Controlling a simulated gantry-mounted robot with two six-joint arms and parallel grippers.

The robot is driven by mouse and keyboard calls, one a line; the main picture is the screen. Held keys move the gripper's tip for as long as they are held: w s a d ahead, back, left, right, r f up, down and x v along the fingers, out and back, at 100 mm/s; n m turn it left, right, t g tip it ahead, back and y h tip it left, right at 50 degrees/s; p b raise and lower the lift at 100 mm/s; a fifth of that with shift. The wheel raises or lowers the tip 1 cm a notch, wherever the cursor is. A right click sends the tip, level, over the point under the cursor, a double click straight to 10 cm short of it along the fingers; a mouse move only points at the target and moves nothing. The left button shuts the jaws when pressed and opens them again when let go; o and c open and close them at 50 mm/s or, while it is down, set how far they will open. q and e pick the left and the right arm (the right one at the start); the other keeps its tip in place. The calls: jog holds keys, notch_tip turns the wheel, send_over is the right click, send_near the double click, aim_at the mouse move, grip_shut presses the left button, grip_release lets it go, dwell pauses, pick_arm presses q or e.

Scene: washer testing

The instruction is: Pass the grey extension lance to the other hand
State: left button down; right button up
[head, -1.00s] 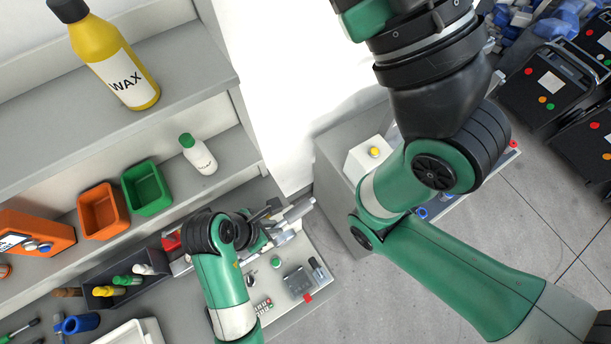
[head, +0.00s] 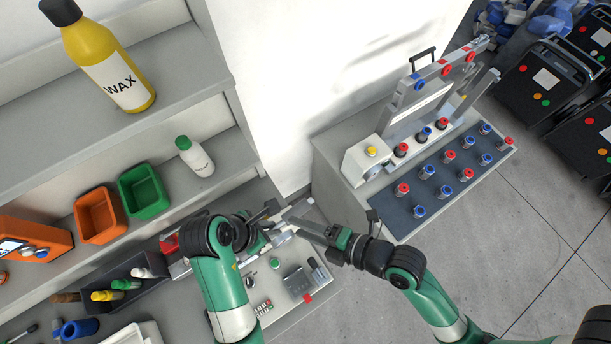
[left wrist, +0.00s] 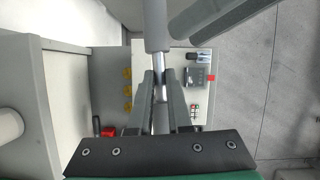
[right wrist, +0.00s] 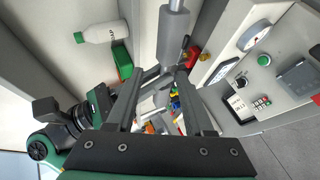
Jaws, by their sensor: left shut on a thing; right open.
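The grey extension lance shows in the left wrist view (left wrist: 156,30) as a thick grey sleeve with a thin silver rod. My left gripper (left wrist: 160,78) is shut on the thin rod; it also shows in the head view (head: 272,220). My right gripper (head: 308,230) is open and close to the lance, coming from the right. In the right wrist view its spread fingertips (right wrist: 160,72) are empty, with the thick grey sleeve (right wrist: 173,35) just past them. The exact gap between sleeve and fingers is hard to tell.
A bench panel with a small keypad (head: 263,308) lies below the grippers. Shelves with a green bin (head: 146,190) and a wax bottle (head: 108,65) stand at left. A rack of red and blue fittings (head: 440,170) stands at right. Open floor lies at lower right.

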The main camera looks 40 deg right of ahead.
aim_at(284, 224)
jog(key=shift+s+f+x, duration=0.1)
jog(key=shift+f+x, duration=0.1)
jog(key=shift+x, duration=1)
jog(key=shift+s+f+x, duration=0.15)
jog(key=shift+f+x, duration=0.05)
jog(key=shift+x, duration=1)
grip_shut()
pick_arm(q)
jog(key=c, duration=0.8)
grip_release()
jog(key=shift+o, duration=0.2)
jog(key=shift+r, duration=0.1)
